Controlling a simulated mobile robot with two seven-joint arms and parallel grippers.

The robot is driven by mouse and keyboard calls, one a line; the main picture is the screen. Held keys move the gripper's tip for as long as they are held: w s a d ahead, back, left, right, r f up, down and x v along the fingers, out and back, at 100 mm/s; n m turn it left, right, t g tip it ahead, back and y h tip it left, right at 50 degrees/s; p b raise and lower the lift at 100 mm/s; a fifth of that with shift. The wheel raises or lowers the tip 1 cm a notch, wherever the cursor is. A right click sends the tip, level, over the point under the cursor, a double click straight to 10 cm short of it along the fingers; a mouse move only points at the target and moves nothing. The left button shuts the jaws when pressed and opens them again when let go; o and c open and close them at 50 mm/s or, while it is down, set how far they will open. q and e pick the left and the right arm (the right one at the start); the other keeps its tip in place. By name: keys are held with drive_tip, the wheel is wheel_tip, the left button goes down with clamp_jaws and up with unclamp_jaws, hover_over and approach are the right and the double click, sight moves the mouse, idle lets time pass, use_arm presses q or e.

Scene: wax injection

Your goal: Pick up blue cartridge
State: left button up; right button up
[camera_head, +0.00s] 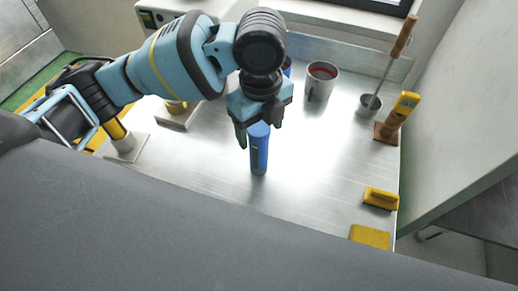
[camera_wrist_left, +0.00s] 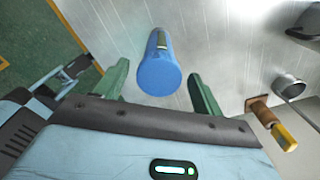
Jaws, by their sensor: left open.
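The blue cartridge (camera_head: 259,150) stands upright on the metal table, just below my left gripper in the head view. In the left wrist view the blue cartridge (camera_wrist_left: 158,70) shows its round top and a dark label on its side. My left gripper (camera_head: 258,138) is at the cartridge's top end. Its two green fingers (camera_wrist_left: 156,92) are apart, one on each side of the cartridge in the wrist view, with gaps between. I cannot tell whether the fingertips are level with the cartridge. My right gripper is not in view.
A grey mug (camera_head: 321,81) with red contents stands behind on the metal table (camera_head: 310,150). A small pot (camera_head: 369,106) with a wooden-handled tool and a yellow-topped tool (camera_head: 403,107) are at the right. A yellow brush (camera_head: 380,198) and yellow pad (camera_head: 370,237) lie near the right edge.

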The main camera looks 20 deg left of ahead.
sight(259, 151)
use_arm(q)
drive_tip(key=f, duration=0.4)
drive_tip(key=shift+a+f, duration=0.2)
drive_tip(key=shift+f, duration=0.1)
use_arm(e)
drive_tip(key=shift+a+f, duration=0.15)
use_arm(q)
drive_tip(key=shift+c, duration=0.4)
drive_tip(key=shift+r, duration=0.1)
drive_tip(key=c, duration=1.2)
